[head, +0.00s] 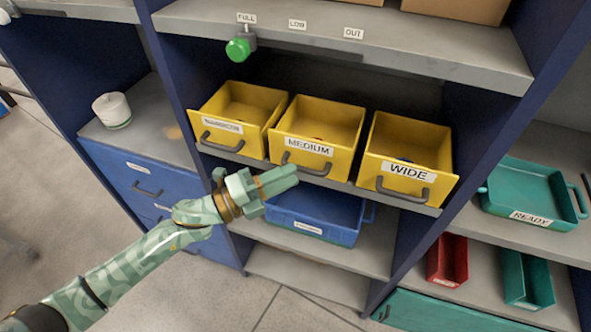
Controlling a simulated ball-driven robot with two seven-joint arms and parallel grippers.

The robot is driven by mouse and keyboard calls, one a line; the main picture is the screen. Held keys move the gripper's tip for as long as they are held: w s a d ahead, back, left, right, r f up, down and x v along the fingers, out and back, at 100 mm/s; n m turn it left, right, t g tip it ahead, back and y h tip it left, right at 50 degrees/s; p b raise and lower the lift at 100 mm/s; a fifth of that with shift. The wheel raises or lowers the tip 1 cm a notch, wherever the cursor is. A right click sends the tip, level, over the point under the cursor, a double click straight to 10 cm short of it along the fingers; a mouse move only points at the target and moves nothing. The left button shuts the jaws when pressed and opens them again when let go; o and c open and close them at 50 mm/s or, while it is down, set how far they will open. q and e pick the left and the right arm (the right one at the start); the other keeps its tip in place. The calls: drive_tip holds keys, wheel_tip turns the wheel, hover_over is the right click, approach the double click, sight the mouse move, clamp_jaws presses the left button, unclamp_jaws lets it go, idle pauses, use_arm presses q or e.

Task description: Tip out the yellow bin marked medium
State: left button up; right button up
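The yellow bin marked MEDIUM (328,118) stands upright on the middle shelf, between two other yellow bins. Its white label and dark bar handle (307,169) face me. My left gripper (284,179) reaches in from the left, in front of and below the bin's handle in the picture. My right gripper is not in view.
A yellow bin (241,104) stands left and the WIDE bin (408,143) right. A blue tray (318,209) sits below. A teal READY tray (532,187) is at right, above red (447,262) and green (527,283) bins. A green knob (238,48) hangs above.

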use_arm(q)
drive_tip(key=x, duration=0.2)
drive_tip(key=shift+w+d, duration=0.15)
drive_tip(key=shift+d, duration=0.15)
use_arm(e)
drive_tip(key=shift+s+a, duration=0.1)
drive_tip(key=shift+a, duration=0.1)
